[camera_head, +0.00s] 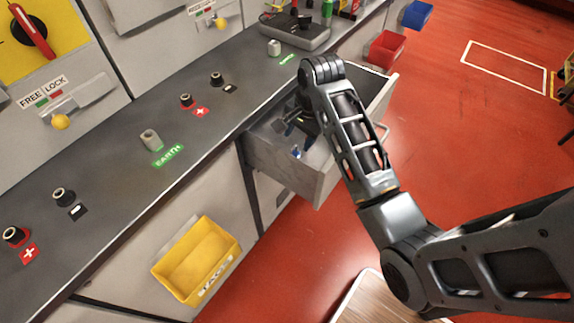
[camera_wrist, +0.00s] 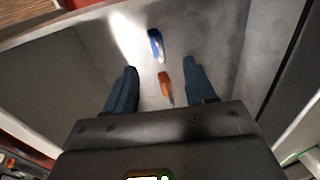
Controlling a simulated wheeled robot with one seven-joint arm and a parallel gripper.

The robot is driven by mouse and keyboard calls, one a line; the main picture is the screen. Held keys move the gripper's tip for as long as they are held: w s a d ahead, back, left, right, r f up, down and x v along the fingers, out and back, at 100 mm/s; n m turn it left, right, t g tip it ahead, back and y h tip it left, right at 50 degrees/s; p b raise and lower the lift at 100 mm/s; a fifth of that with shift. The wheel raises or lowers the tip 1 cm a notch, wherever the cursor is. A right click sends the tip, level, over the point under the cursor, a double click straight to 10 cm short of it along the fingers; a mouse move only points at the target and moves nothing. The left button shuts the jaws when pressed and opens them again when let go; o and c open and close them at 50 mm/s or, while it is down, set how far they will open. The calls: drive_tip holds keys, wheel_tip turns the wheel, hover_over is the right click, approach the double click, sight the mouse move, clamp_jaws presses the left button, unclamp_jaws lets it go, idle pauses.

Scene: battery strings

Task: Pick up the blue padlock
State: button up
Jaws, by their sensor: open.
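The blue padlock (camera_wrist: 156,45) lies on the floor of an open drawer, near the top of the wrist view, beyond my fingertips. In the head view a small blue thing (camera_head: 296,152) inside the drawer (camera_head: 310,178) appears to be the same padlock. An orange-red object (camera_wrist: 165,88), possibly another padlock, lies nearer, between my fingers in the picture. My gripper (camera_wrist: 160,80) is open and empty, pointing down into the drawer. In the head view the arm hides part of the drawer and most of the gripper (camera_head: 294,128).
The drawer walls (camera_wrist: 60,60) stand close around my gripper. The grey counter (camera_head: 120,175) with terminals runs beside the drawer. A yellow bin (camera_head: 197,260) hangs on the cabinet front, and red (camera_head: 386,50) and blue (camera_head: 417,15) bins are farther along. Red floor lies open at right.

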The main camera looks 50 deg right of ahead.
sight(296, 153)
drive_tip(key=x, duration=0.8)
drive_tip(key=shift+s+d, duration=0.3)
drive_tip(key=shift+d, duration=0.1)
clamp_jaws()
